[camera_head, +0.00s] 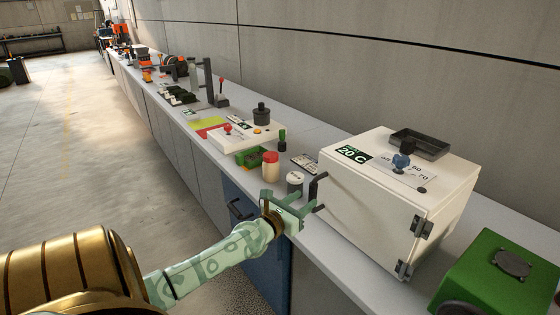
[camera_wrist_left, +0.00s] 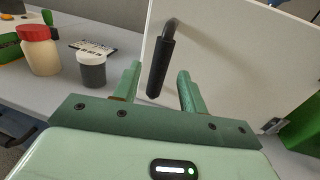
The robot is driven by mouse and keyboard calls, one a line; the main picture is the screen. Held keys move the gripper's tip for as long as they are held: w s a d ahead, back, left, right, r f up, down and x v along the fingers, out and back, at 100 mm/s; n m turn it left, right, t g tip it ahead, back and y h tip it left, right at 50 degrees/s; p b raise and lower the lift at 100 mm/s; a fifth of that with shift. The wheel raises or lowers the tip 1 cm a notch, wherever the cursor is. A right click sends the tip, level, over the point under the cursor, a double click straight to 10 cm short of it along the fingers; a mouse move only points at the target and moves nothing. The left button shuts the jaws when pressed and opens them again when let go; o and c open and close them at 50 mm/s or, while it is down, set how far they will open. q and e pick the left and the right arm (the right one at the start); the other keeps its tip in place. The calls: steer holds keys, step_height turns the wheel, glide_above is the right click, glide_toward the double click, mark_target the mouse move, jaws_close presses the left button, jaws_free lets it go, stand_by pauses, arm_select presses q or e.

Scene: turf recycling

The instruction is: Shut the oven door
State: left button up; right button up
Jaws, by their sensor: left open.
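The oven is a white box (camera_head: 370,215) on the bench at the right in the head view, with a "20 C" display on top. Its door (camera_wrist_left: 225,70) is a white panel with a black upright handle (camera_head: 316,188) on its left side and dark hinges (camera_head: 422,228) on its right. The door looks shut or nearly so; I cannot tell if a gap is left. My left gripper (camera_head: 307,201) is open and empty at the handle. In the left wrist view the handle (camera_wrist_left: 160,66) appears between its two fingers; contact is unclear. My right gripper is out of view.
A small jar (camera_head: 295,182), a red-capped bottle (camera_head: 270,165) and a green tray (camera_head: 250,158) stand left of the oven. A green box (camera_head: 490,270) stands right of it. Open floor lies left.

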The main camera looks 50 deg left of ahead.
arm_select(q)
steer(key=s+d+b, duration=0.1)
steer(key=s, duration=1)
steer(key=shift+d, duration=0.15)
